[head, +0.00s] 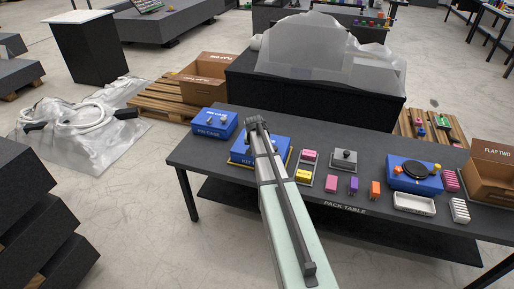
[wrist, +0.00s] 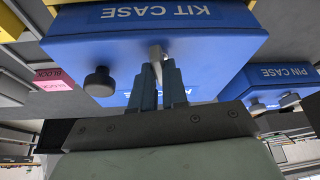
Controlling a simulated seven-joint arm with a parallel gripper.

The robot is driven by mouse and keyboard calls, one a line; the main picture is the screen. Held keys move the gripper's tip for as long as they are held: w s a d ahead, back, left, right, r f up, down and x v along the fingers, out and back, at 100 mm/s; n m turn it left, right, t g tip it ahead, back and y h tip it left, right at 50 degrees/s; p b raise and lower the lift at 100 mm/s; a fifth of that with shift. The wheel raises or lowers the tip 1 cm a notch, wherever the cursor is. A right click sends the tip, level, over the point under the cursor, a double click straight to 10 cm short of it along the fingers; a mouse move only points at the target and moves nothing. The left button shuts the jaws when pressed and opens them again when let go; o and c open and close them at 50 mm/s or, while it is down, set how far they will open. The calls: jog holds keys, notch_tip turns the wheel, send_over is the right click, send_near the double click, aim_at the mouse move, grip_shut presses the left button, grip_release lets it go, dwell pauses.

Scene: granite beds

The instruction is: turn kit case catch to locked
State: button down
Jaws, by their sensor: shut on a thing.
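The kit case (head: 241,155) is a blue box with a yellow edge on the pack table, partly hidden behind my arm in the head view. In the wrist view the blue kit case (wrist: 225,40) fills the upper middle, its name in white. My gripper (wrist: 158,72) has its fingers close together around a small grey catch (wrist: 156,50) on the case. A dark round knob (wrist: 99,82) stands beside it to the left. White lettering behind the fingers is mostly hidden, so I cannot read the catch's position. In the head view my gripper (head: 256,122) is over the case.
The blue pin case (head: 214,123) stands close by on the pack table (head: 290,206); it also shows in the wrist view (wrist: 262,88). Pink, yellow, purple and orange blocks, a grey knobbed box (head: 343,161) and a white tray (head: 414,203) lie to the right.

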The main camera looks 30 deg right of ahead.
jog(key=shift+m+g+h, duration=0.3)
jog(key=shift+m, duration=0.8)
jog(key=c, duration=1.1)
grip_release()
jog(key=shift+c, duration=0.2)
jog(key=v, duration=1.3)
jog(key=shift+r, duration=0.35)
jog(key=shift+a, duration=0.15)
